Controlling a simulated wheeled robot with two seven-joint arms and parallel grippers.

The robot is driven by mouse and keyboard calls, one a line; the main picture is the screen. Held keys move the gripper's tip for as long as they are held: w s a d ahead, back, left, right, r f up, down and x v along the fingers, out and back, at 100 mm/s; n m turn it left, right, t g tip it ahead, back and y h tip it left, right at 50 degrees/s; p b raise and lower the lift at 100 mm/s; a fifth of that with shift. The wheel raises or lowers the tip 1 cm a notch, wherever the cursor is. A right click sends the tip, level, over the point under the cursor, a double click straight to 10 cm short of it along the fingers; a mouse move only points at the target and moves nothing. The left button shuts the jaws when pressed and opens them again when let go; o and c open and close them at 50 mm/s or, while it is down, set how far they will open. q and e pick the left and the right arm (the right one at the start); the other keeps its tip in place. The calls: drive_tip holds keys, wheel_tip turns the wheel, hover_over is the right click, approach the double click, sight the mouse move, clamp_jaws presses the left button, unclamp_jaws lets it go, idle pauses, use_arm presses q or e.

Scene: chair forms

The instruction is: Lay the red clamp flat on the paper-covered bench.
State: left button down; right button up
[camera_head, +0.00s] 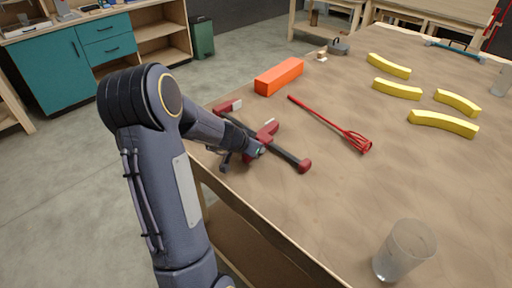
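The red clamp (287,156), with a long dark bar and red jaws, shows at the left edge of the paper-covered bench (330,190). Its bar runs from upper left to a red end at lower right. It looks low over the paper, but I cannot tell whether it lies flat or is held slightly above. My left gripper (242,155) is at the clamp's middle, beside its red sliding part. My own wrist partly hides the fingers and part of the bar, so their grip is unclear. My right gripper is out of view.
An orange block (279,76) and a red whisk-like tool (335,126) lie near the clamp. Several yellow curved pieces (443,122) lie at the right. A clear glass (404,250) stands near the front edge.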

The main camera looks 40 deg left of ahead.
use_arm(q)
drive_tip(key=shift+r, duration=0.1)
drive_tip(key=c, duration=0.9)
unclamp_jaws()
drive_tip(key=shift+c, duration=0.2)
drive_tip(key=shift+s, duration=0.1)
drive_tip(key=p+v, duration=0.2)
drive_tip(key=v, duration=0.6)
drive_tip(key=shift+s+r, duration=0.25)
drive_tip(key=shift+s, duration=0.05)
